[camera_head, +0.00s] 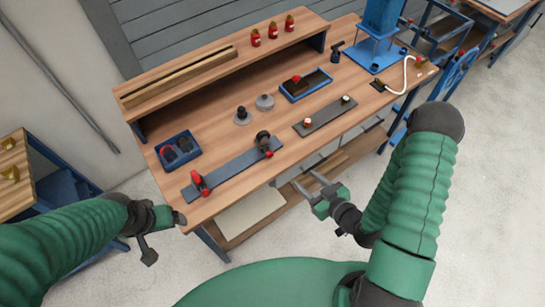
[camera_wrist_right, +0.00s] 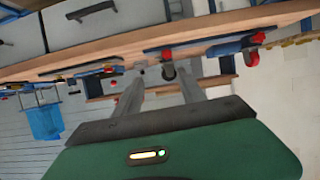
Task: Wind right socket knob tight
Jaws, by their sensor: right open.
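I cannot tell for sure which part is the socket knob. My right gripper (camera_head: 308,181) is open and empty, in front of the bench edge and apart from both knobs. In the right wrist view its two fingers (camera_wrist_right: 160,76) stand apart, with the bench edge beyond them. My left gripper (camera_head: 175,218) is near the bench's front left corner; its fingers are too unclear to judge.
A long blue-grey plate (camera_head: 228,173) with a red clamp (camera_head: 199,183) and a black clamp (camera_head: 265,142) lies left of the strip. Behind are a blue tray (camera_head: 305,86) and a blue bin (camera_head: 179,149). A raised shelf (camera_head: 220,66) runs along the back.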

